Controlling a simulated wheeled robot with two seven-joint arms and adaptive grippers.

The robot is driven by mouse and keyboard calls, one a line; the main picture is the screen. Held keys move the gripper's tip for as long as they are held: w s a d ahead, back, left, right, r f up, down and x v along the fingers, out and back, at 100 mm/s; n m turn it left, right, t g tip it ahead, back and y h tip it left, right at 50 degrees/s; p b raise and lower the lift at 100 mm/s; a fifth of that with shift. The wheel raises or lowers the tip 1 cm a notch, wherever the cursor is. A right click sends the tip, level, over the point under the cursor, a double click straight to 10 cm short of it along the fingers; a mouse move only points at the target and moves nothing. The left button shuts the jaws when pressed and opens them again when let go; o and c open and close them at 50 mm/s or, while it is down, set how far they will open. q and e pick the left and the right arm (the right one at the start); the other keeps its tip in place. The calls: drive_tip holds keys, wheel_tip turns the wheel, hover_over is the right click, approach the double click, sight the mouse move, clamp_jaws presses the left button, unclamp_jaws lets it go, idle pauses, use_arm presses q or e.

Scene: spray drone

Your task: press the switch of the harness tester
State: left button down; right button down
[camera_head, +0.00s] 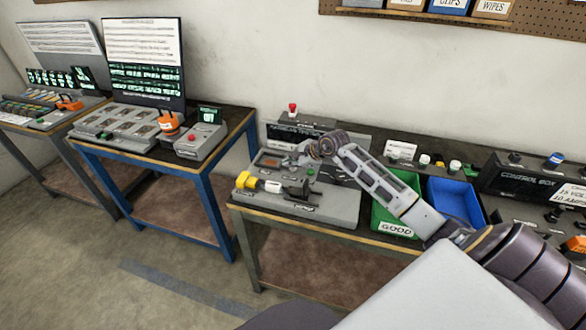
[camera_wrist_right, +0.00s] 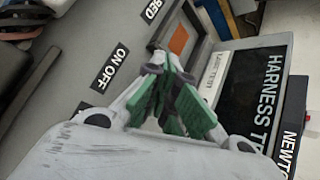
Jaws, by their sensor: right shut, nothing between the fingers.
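The harness tester (camera_head: 325,207) is a grey bench unit on the near table, with a dark sign panel behind it. In the right wrist view its sign (camera_wrist_right: 265,85) reads "HARNESS T…" and an "ON OFF" label (camera_wrist_right: 111,67) lies on its grey top. An orange square in a dark frame (camera_wrist_right: 178,41) sits beside the fingertips. I cannot make out the switch itself; my gripper may hide it. My right gripper (camera_head: 291,160) is shut and empty, low over the rear of the tester; its green-padded fingers (camera_wrist_right: 168,72) show up close. I cannot tell whether they touch it. My left gripper is out of view.
A yellow connector (camera_head: 243,181) lies at the tester's front left, and a green button (camera_head: 311,172) is near my fingers. A green GOOD bin (camera_head: 397,228) and a blue bin (camera_head: 459,203) stand to the right. The control box (camera_head: 525,177) is farther right.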

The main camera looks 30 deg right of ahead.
sight(291, 169)
drive_tip(key=shift+r, duration=0.6)
drive_tip(key=shift+r, duration=0.15)
wheel_tip(291, 169, up, 6)
drive_tip(key=p, duration=0.3)
idle(0.8)
idle(0.7)
idle(0.3)
